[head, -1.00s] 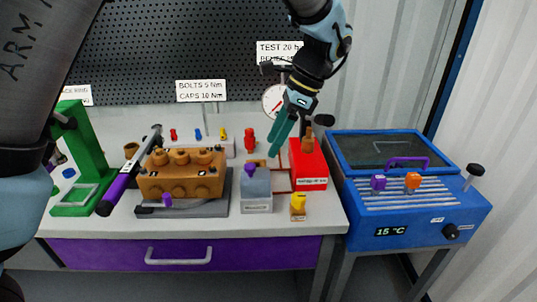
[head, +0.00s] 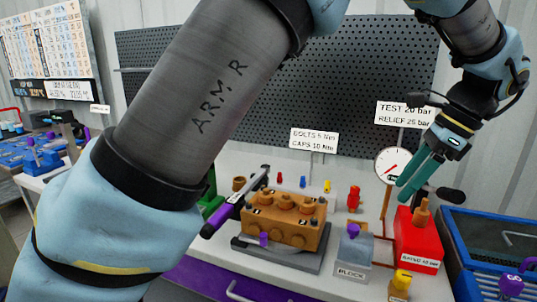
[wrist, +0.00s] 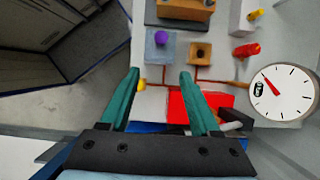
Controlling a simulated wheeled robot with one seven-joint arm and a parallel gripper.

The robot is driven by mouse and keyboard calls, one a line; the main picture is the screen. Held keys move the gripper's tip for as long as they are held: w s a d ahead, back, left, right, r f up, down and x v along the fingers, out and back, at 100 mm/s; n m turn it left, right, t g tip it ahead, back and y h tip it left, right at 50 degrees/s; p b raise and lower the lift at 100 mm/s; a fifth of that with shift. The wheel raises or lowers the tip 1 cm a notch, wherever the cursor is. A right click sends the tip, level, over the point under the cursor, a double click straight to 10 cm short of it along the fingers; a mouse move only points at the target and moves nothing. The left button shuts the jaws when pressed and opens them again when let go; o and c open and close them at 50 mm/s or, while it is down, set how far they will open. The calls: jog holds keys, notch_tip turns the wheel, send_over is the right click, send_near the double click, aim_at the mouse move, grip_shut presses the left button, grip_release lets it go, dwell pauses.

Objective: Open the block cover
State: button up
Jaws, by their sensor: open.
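A small grey block (head: 354,256) labelled "BLOCK" stands on the bench, with a purple knob (head: 353,230) on top. I cannot tell from here where its cover's edge or hinge is. In the wrist view the block (wrist: 160,53) and its purple knob (wrist: 160,38) lie beyond my fingertips. My gripper (head: 405,190) has green fingers, open and empty. It hangs in the air above and to the right of the block, in front of the gauge. In the wrist view the open fingers (wrist: 159,75) point toward the block, apart from it.
The orange-brown pump (head: 285,220) stands left of the block. A yellow-topped piece (head: 400,284) is in front. The gauge (head: 393,165) and a red valve (head: 353,199) are behind.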

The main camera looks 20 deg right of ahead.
jog(key=w+a+f+n+g, duration=0.1)
jog(key=w+a+n, duration=0.3)
jog(key=w+a, duration=0.2)
jog(key=w+a+f+n+h, duration=0.1)
jog(key=w+a+n, duration=0.3)
jog(key=a, duration=0.5)
jog(key=w+a+f+n+g+h, duration=0.1)
jog(key=w+a+f+n, duration=0.2)
jog(key=w+a, duration=0.5)
jog(key=shift+a+f+n+g, duration=0.15)
jog(key=shift+f+n+g, duration=0.15)
jog(key=shift+n, duration=0.1)
jog(key=s+a+f+n+t+h, duration=0.1)
jog(key=a+f+n, duration=0.1)
jog(key=a+n, duration=0.75)
jog(key=s+a+f+n+h, duration=0.1)
jog(key=s+a+f+n, duration=0.2)
jog(key=a, duration=1.1)
jog(key=w+d+r+m, duration=0.35)
jog(key=d+m, duration=0.25)
jog(key=d, duration=0.4)
jog(key=m+g, duration=0.1)
jog(key=m, duration=1.7)
send_near(354, 226)
notch_tip(354, 226, down, 8)
jog(key=shift+w+d+f+p, duration=0.15)
jog(key=shift+f+p, duration=0.1)
jog(key=shift+p, duration=0.55)
